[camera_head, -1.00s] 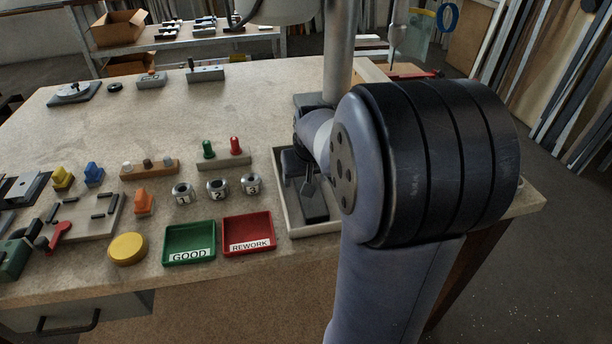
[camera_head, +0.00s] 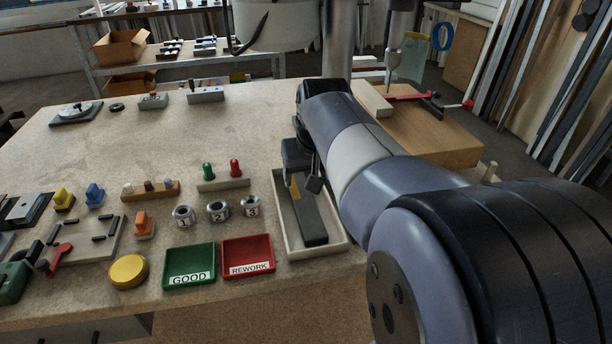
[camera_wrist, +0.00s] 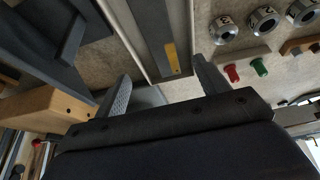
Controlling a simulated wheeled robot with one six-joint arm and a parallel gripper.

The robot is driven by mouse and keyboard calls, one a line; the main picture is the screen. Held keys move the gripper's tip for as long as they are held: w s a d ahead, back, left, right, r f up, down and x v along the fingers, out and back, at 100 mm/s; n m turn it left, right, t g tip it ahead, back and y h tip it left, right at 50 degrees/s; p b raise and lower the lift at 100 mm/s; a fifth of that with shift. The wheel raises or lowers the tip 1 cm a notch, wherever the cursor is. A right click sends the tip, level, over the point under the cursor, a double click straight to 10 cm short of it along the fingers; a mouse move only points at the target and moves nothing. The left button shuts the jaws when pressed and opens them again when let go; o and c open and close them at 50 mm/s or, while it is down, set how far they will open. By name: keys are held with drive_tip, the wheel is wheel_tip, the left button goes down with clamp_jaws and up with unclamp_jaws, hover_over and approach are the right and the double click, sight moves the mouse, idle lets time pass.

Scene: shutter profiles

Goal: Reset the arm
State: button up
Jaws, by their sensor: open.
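My gripper (camera_head: 303,178) hangs over the long pale tray (camera_head: 341,246) at the right of the bench, its fingers pointing down. In the wrist view my gripper (camera_wrist: 160,70) has its two fingers wide apart with nothing held between them. A dark grey profile (camera_head: 310,222) with a yellow patch lies in the tray, below and apart from the fingers. The profile also shows beyond the fingers in the wrist view (camera_wrist: 155,30). My arm covers the bench to the right of the tray.
Green GOOD (camera_head: 188,258) and red REWORK (camera_head: 247,255) trays sit left of the long tray. Three numbered rings (camera_head: 218,210) and a stand with green and red pegs (camera_head: 223,184) are close by. A wooden block (camera_head: 425,135) stands right of my arm.

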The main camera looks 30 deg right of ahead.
sight(304, 200)
drive_tip(key=b+x, duration=0.1)
drive_tip(key=x, duration=1.1)
drive_tip(key=shift+s, duration=0.1)
drive_tip(key=shift+r, duration=1.7)
